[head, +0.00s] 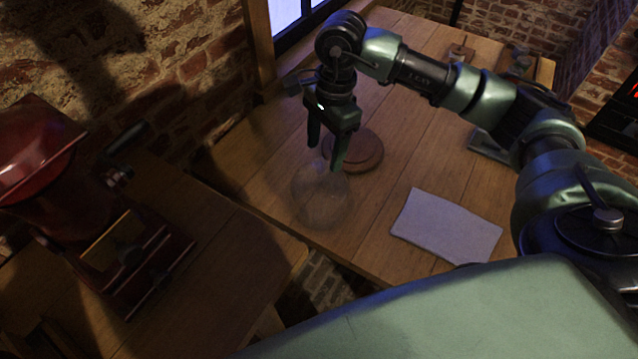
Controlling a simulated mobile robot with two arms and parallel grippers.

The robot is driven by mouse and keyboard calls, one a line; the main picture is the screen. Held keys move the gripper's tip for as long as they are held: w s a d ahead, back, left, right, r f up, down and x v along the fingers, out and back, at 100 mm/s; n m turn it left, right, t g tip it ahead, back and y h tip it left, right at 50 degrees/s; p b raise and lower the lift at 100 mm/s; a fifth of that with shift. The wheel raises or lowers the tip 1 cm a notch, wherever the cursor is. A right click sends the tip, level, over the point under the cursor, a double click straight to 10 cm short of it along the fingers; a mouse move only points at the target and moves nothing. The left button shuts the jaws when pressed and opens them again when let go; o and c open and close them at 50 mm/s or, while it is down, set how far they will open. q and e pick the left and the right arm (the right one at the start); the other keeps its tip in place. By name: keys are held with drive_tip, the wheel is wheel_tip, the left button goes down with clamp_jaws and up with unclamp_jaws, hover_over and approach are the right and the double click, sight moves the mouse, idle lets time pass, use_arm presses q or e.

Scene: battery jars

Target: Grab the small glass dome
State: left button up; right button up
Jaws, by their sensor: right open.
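The small glass dome (321,199) is clear and faint, and stands on the wooden table near its left front edge. My right gripper (325,153) points down just above and behind the dome's top, its two dark fingers apart with nothing held between them. The fingertips overlap the dome's upper part in the picture, and I cannot tell whether they touch it. A round wooden base (362,152) lies behind and to the right of the dome, partly hidden by the gripper. My left gripper is not in view.
A pale folded cloth or sheet (446,226) lies on the table to the right. A red machine with a crank (62,190) stands on the lower wooden surface at the left. Small items (459,52) sit at the table's far end. A brick wall and window close off the back left.

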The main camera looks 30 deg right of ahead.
sight(321, 162)
drive_tip(key=shift+a+f+p, duration=0.2)
drive_tip(key=shift+f+p, duration=0.15)
drive_tip(key=shift+f, duration=0.3)
drive_tip(key=shift+a+f+p, duration=0.2)
drive_tip(key=shift+f+p, duration=0.15)
drive_tip(key=shift+f, duration=0.25)
wheel_tip(321, 162, down, 2)
drive_tip(key=shift+w+a+f, duration=0.1)
drive_tip(key=shift+f, duration=0.1)
clamp_jaws()
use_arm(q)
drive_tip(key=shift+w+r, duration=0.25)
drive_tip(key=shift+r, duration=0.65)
use_arm(e)
drive_tip(key=shift+f, duration=0.1)
